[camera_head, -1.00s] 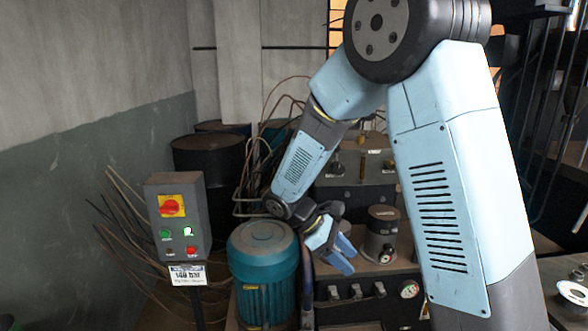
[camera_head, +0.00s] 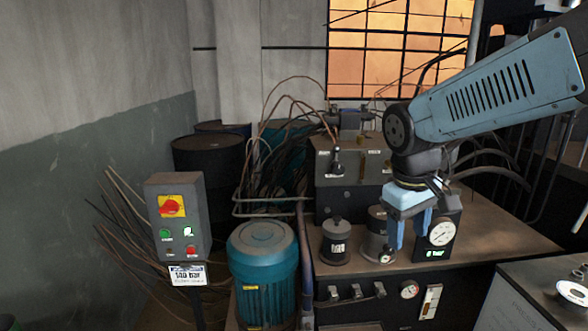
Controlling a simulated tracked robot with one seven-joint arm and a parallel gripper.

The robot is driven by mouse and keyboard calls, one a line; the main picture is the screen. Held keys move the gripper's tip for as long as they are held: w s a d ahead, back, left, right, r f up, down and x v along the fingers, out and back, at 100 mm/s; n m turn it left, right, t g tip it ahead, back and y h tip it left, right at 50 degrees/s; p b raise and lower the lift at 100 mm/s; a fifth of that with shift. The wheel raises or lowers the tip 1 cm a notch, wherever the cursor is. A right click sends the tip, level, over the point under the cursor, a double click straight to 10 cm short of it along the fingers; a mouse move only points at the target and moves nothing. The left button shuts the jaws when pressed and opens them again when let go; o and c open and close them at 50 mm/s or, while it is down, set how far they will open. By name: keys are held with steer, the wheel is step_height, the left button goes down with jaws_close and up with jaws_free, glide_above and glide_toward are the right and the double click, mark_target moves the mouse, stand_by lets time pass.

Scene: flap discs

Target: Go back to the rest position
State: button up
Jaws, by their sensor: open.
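My gripper (camera_head: 408,232) is at the right of the head view. Its two blue fingers point down and are apart, with nothing seen between them. It hangs in front of a dark metal cylinder (camera_head: 376,236) and just left of a large round pressure gauge (camera_head: 442,232) on the bench. The fingers overlap the cylinder's right edge in the picture; I cannot tell whether they touch it. My arm comes in from the upper right.
A control box (camera_head: 178,222) with a red rotary switch stands at the left, beside a teal motor (camera_head: 263,268). A smaller dark cylinder (camera_head: 336,244) stands on the brown bench top (camera_head: 490,228). Hoses and cables crowd the back. A side table (camera_head: 515,300) is at the lower right.

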steer(key=s+d+r+m+t+y, duration=0.1)
steer(key=s+d+r+m+t, duration=0.1)
steer(key=s+r+m+t, duration=0.2)
steer(key=s, duration=0.2)
steer(key=shift+s+r+m, duration=0.3)
steer(key=shift+s+m, duration=0.05)
steer(key=shift+m, duration=0.05)
steer(key=shift+w, duration=0.1)
stand_by(0.7)
